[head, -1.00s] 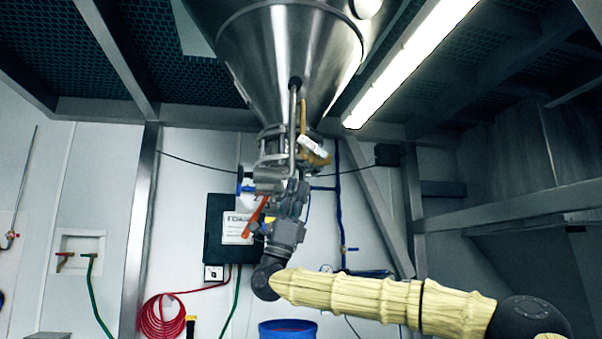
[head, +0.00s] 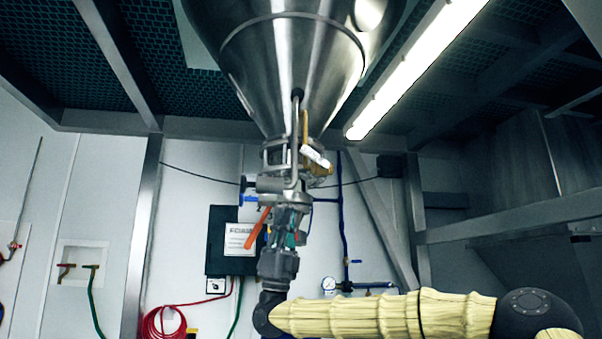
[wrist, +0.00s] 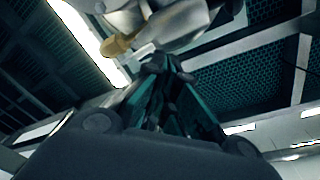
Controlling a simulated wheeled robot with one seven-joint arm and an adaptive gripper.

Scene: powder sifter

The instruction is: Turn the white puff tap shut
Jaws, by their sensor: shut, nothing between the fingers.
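The white puff tap (head: 316,157) is a small white handle on a brass fitting below the steel cone, slanting down to the right. In the wrist view the white handle (wrist: 143,51) shows beside the brass fitting (wrist: 118,45), upper left of my fingertips. My gripper (head: 292,206) points up, below and slightly left of the tap. Its fingers (wrist: 166,62) are together and hold nothing. In the wrist view the fingertips overlap the metal parts above; whether they touch cannot be told. A gap shows between them and the white handle.
The steel cone (head: 290,60) hangs overhead with a metal valve body (head: 275,185) under it. An orange handle (head: 257,228) sticks out just left of my gripper. A dark panel (head: 221,250) is on the wall behind. Space right of the tap looks open.

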